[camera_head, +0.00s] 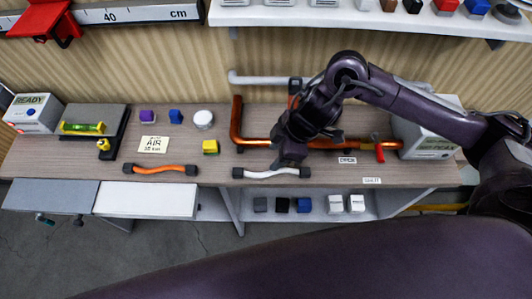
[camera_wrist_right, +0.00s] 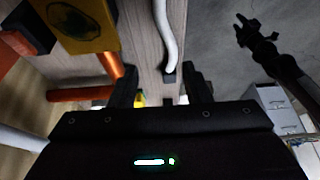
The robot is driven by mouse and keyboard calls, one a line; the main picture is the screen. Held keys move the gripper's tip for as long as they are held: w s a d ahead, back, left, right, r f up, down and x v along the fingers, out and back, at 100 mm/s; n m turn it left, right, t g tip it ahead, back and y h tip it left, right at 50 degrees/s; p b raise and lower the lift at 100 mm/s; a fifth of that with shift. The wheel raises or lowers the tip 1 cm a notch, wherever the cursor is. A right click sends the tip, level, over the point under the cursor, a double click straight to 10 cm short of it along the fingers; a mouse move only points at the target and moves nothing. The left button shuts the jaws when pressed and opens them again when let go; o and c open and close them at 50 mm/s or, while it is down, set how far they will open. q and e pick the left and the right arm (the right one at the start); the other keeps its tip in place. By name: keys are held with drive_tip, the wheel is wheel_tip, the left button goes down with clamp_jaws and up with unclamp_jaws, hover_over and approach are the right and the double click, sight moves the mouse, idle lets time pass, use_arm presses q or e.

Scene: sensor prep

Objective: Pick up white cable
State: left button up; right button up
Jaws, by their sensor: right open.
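The white cable (camera_head: 270,173), with black ends, lies near the front edge of the bench in the head view. My right gripper (camera_head: 290,160) is over its right part and hides some of the bench behind. In the right wrist view the cable (camera_wrist_right: 166,30) runs down to its black end (camera_wrist_right: 169,78) between the fingers of my right gripper (camera_wrist_right: 163,88). The fingers are open and apart from each other. Contact with the cable cannot be told. My left gripper (camera_wrist_right: 258,42) appears as a dark shape over the floor in the right wrist view; its jaws are unclear.
An orange cable (camera_head: 160,169) lies left on the bench (camera_head: 225,135). A copper pipe (camera_head: 255,141) runs behind my right gripper. A grey box (camera_head: 425,140) stands right. Small blocks sit on the shelf below.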

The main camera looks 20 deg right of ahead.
sight(265, 172)
drive_tip(key=f, duration=0.1)
drive_tip(key=s+a+f, duration=0.1)
drive_tip(key=f+p, duration=0.1)
drive_tip(key=shift+s+a, duration=0.25)
drive_tip(key=shift+s, duration=0.05)
drive_tip(key=f, duration=0.1)
drive_tip(key=w+a+f, duration=0.1)
drive_tip(key=shift+f, duration=0.3)
drive_tip(key=shift+a+f, duration=0.1)
drive_tip(key=shift+f, duration=0.35)
drive_tip(key=c, duration=0.5)
use_arm(q)
drive_tip(key=shift+g, duration=0.3)
drive_tip(key=s, duration=0.3)
drive_tip(key=s+r, duration=0.1)
drive_tip(key=s, duration=0.1)
drive_tip(key=shift+s+a, duration=0.1)
drive_tip(key=shift+s, duration=0.15)
use_arm(e)
clamp_jaws()
